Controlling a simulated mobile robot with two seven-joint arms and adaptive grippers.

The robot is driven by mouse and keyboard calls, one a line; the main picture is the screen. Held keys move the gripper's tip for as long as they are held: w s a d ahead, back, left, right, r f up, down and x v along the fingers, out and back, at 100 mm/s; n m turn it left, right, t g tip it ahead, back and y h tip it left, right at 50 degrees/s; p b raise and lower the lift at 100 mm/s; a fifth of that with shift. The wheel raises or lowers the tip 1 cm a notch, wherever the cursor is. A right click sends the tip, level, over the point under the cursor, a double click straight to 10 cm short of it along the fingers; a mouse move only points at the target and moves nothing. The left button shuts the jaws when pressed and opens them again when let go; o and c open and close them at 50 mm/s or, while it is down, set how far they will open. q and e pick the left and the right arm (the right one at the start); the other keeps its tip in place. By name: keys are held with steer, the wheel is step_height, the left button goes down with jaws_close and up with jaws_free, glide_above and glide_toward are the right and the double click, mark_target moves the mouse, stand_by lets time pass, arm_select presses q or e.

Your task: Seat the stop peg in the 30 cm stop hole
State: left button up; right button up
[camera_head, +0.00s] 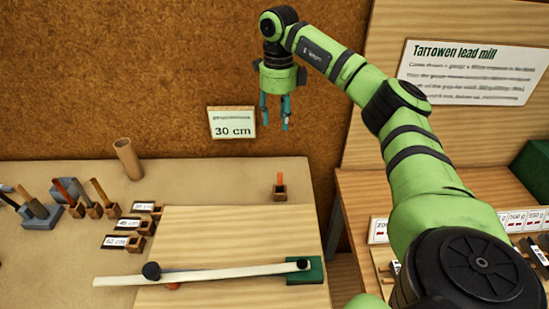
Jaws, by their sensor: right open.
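An orange peg (280,179), which looks like the stop peg, stands upright in a small brown block (280,193) near the board's back right. Three small wooden blocks with dark openings sit at the board's left edge beside labels. The rearmost block (156,212) is by the top label (143,207), which is too small to read surely; the front label (115,242) seems to read 60 cm. My right gripper (275,120) is open and empty, pointing down, high above and behind the peg. My left gripper is out of view.
A pale bar (200,275) lies across the wooden board (230,230), with a black knob at its left and a green block (306,271) at its right end. Tools (98,190) in holders and a tube (128,158) stand left. A 30 cm card (232,123) hangs behind.

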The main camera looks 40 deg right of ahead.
steer(key=b, duration=0.4)
glide_above(281, 174)
step_height(281, 174, down, 5)
steer(key=f+b, duration=0.6)
steer(key=w+f+b, duration=0.1)
steer(key=f+b, duration=0.1)
steer(key=f, duration=0.1)
steer(key=shift+a+f+b, duration=0.25)
steer(key=shift+a+b, duration=0.1)
steer(key=shift+b, duration=0.05)
steer(key=shift+f, duration=0.65)
steer(key=f, duration=0.1)
steer(key=f+p, duration=0.1)
steer(key=f, duration=0.1)
steer(key=f+p, duration=0.1)
steer(key=f, duration=0.1)
steer(key=shift+s+d+f, duration=0.1)
steer(key=shift+s+d, duration=0.25)
steer(key=shift+s, duration=0.05)
steer(key=shift+f, duration=0.2)
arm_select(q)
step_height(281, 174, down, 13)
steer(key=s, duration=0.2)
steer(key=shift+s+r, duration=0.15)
arm_select(e)
jaws_close()
